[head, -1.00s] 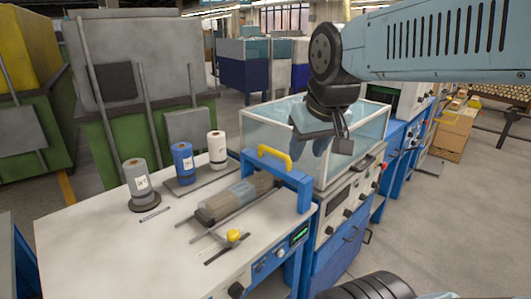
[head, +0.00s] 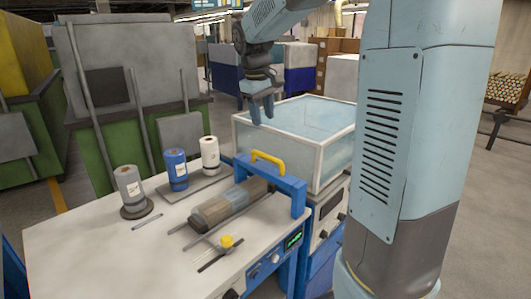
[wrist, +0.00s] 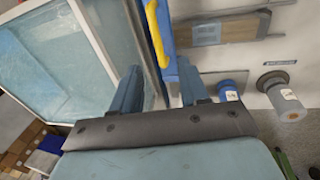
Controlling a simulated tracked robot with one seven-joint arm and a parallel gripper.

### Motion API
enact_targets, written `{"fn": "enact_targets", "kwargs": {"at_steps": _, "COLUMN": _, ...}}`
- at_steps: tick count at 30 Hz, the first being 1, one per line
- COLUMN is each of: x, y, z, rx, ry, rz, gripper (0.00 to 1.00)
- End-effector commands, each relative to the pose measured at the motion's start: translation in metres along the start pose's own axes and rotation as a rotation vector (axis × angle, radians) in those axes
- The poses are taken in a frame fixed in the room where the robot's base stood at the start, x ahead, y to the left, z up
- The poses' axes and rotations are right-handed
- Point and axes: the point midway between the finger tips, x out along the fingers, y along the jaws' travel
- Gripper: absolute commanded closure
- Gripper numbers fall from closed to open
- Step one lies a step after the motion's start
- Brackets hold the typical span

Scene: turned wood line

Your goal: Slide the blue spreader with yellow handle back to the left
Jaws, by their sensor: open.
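The blue spreader (head: 288,186) with its yellow handle (head: 268,159) stands as a frame across the right end of the white bench. The handle is a raised bar on its top. A wood piece (head: 228,205) with a greyish middle lies on rails just left of it. My gripper (head: 261,118) is open and empty, above and behind the spreader near the clear-sided box. No contact with the handle is visible.
A clear-sided box (head: 295,140) stands right beside the spreader. Spools in grey (head: 129,186), blue (head: 176,169) and white (head: 210,154) stand at the bench's back. A yellow knob (head: 227,241) is at the front. The bench (head: 90,255) is bare at front left.

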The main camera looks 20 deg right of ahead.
Motion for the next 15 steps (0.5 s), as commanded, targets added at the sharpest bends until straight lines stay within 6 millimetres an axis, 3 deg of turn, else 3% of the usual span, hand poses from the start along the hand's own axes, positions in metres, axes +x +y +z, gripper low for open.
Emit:
{"fn": "enact_targets", "kwargs": {"at_steps": 6, "x": 0.012, "y": 0.008, "z": -0.021, "rx": -0.039, "ry": -0.032, "rz": 0.000, "gripper": 0.56}}
{"fn": "enact_targets", "kwargs": {"at_steps": 11, "x": 0.021, "y": 0.008, "z": -0.021, "rx": -0.042, "ry": -0.036, "rz": 0.000, "gripper": 0.56}}
{"fn": "enact_targets", "kwargs": {"at_steps": 15, "x": 0.039, "y": 0.008, "z": -0.020, "rx": -0.040, "ry": -0.037, "rz": -0.001, "gripper": 0.56}}
